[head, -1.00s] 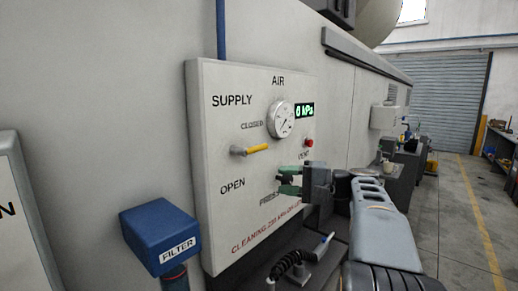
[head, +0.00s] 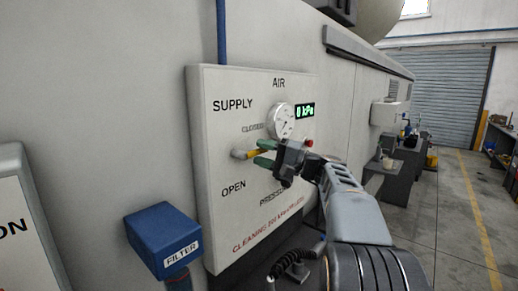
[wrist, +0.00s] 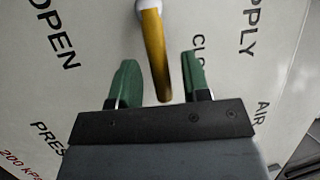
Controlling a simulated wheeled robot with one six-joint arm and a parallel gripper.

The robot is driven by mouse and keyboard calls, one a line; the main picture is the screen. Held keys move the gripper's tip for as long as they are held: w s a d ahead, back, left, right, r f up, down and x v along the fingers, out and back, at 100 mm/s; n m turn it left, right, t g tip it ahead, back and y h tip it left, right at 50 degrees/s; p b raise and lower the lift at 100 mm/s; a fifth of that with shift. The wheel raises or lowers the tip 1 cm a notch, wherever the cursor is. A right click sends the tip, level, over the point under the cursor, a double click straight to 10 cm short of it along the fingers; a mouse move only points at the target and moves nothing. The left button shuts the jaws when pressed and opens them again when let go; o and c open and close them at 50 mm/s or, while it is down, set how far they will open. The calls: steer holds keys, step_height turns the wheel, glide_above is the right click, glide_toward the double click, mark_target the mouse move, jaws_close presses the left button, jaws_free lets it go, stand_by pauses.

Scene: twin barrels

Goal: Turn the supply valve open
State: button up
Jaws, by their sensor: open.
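The supply valve's yellow lever (head: 254,152) sticks out from a pale hub (head: 238,154) on the white air panel (head: 215,230). It points right, toward the CLOSED side, with OPEN printed below left. My gripper (head: 265,153) has its green fingers at the lever's free end. The gripper partly covers the lever's end in the head view.
A round gauge (head: 281,121) and a green display (head: 305,111) reading 0 kPa sit above my gripper. A red vent button (head: 309,143) is to its right. A blue filter box (head: 163,240) juts out at lower left.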

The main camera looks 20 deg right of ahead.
steer(key=shift+w+a+r, duration=0.1)
steer(key=shift+w+a, duration=0.35)
steer(key=shift+a, duration=0.1)
jaws_close()
stand_by(0.3)
